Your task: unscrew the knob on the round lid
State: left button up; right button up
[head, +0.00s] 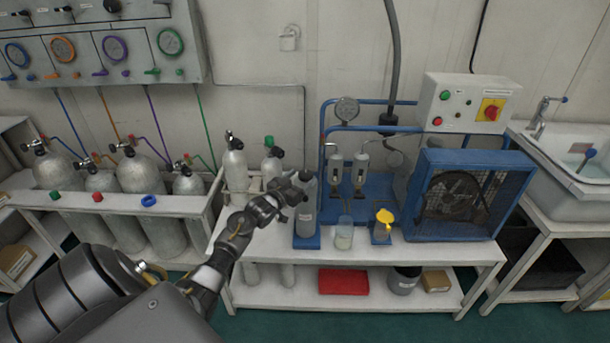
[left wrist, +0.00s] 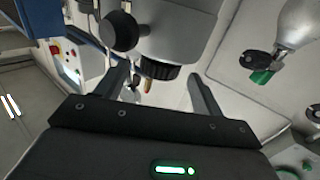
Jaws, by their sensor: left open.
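A grey cylindrical housing (head: 306,214) stands upright in a blue base on the white bench. Its round lid is at the top, mostly hidden by my left gripper (head: 296,188) in the head view. In the left wrist view a grey cylindrical body (left wrist: 180,28) fills the top, with a ridged black knob (left wrist: 148,72) on its end and a round black part (left wrist: 119,31) at its side. The left gripper's open fingers (left wrist: 158,88) lie on either side of the ridged knob, with gaps visible. I cannot tell whether either finger touches it. My right gripper is out of view.
A clear beaker (head: 344,236) and a yellow funnel-like item (head: 383,222) stand just right of the housing. The blue compressor guard (head: 470,195) is farther right. Small cylinders (head: 235,165) stand behind left. A red box (head: 343,281) lies on the lower shelf.

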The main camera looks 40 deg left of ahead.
aim_at(301, 178)
pick_arm(q)
jog(key=shift+w+a, duration=0.1)
jog(key=shift+w, duration=1.5)
jog(key=c, duration=1)
